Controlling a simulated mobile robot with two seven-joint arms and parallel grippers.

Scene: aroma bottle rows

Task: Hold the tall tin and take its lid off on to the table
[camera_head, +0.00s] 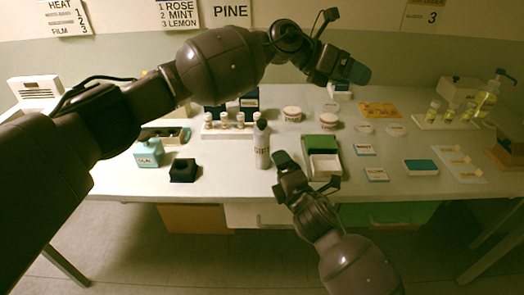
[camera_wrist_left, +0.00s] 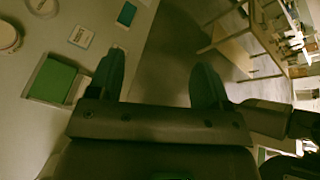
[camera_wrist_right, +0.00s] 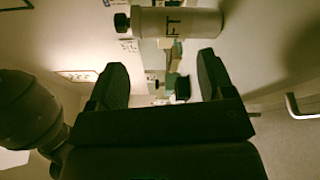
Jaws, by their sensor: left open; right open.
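The tall tin (camera_head: 262,150) is a white cylinder with a dark lid (camera_head: 261,124). It stands upright near the front edge of the white table (camera_head: 225,180). In the right wrist view the tin (camera_wrist_right: 195,22) appears sideways, its dark knobbed lid (camera_wrist_right: 122,20) at the left and part of its lettering showing. My right gripper (camera_head: 281,160) is open and empty, close to the tin on its right but apart from it. My left gripper (camera_head: 352,72) is open and empty, held high above the table's back right. Its open fingers also show in the left wrist view (camera_wrist_left: 162,80).
A green and white box (camera_head: 322,146) stands right of the tin. A rack of small bottles (camera_head: 226,130) is behind it. The table front between block and tin is clear.

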